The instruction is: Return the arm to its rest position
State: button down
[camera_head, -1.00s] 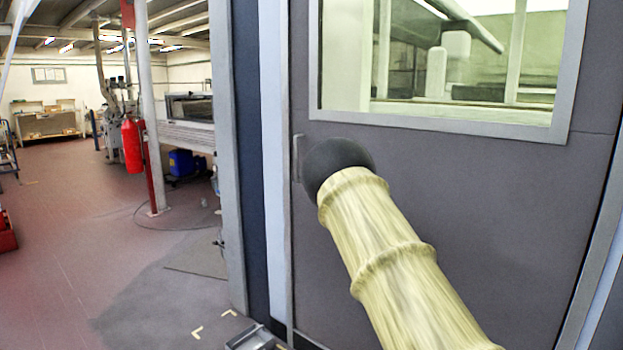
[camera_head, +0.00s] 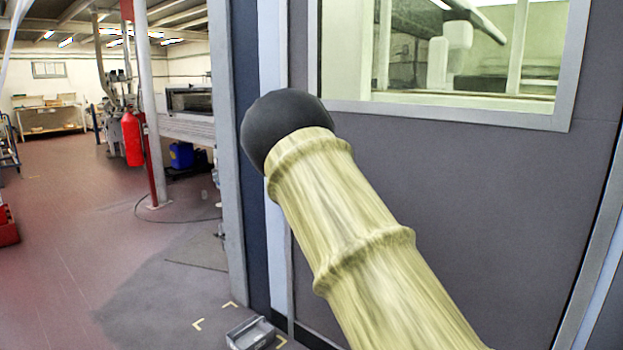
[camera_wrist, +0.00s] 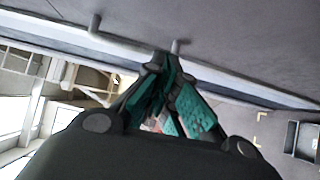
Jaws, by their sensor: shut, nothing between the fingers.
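My arm, in a ribbed pale yellow sleeve with a black rounded end, reaches up and left across the head view in front of a grey door (camera_head: 470,210). The gripper is not seen in the head view. In the wrist view my gripper (camera_wrist: 166,66) shows dark fingers with teal pads, shut with nothing between them. A grey bar handle (camera_wrist: 125,43) on the panel is just beyond the fingertips. I cannot tell whether they touch it. In the head view the arm's black end hides the handle.
A window (camera_head: 450,60) is set in the door. A small metal box (camera_head: 250,333) lies on the floor by yellow corner marks. A red extinguisher (camera_head: 132,138) hangs on a post at the left. The floor (camera_head: 80,240) at left is largely clear.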

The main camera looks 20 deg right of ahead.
jog(key=s+f+m+g, duration=0.2)
jog(key=s+f, duration=0.4)
jog(key=f, duration=0.4)
jog(key=s+f+m+g, duration=0.2)
jog(key=s+f, duration=0.3)
jog(key=f, duration=0.6)
jog(key=s+f+m+g, duration=0.1)
jog(key=s+f+m, duration=0.1)
jog(key=s+f, duration=0.6)
jog(key=s+a+f+m+g, duration=0.2)
jog(key=s+a+f+g, duration=0.1)
jog(key=s+f, duration=0.85)
jog(key=s+a+f+m+g, duration=0.2)
jog(key=s+f+m+g, duration=0.1)
jog(key=s+f, duration=0.9)
jog(key=s+a+f+m+g+y, duration=0.15)
jog(key=s+a, duration=0.25)
jog(key=s, duration=0.8)
jog(key=s+a+f+m+g+y, duration=0.1)
jog(key=s+a+f+m+g, duration=0.2)
jog(key=s, duration=0.8)
jog(key=s+a+f+m+g+y, duration=0.1)
jog(key=s+a+f+g, duration=0.3)
jog(key=s, duration=0.8)
notch_tip(320, 180, up, 21)
jog(key=t+p, duration=0.1)
jog(key=p, duration=1.8)
jog(key=shift+w+a+f+t+h+p, duration=0.15)
jog(key=shift+w+a+t+h+p, duration=0.05)
jog(key=shift+t+h+p, duration=0.15)
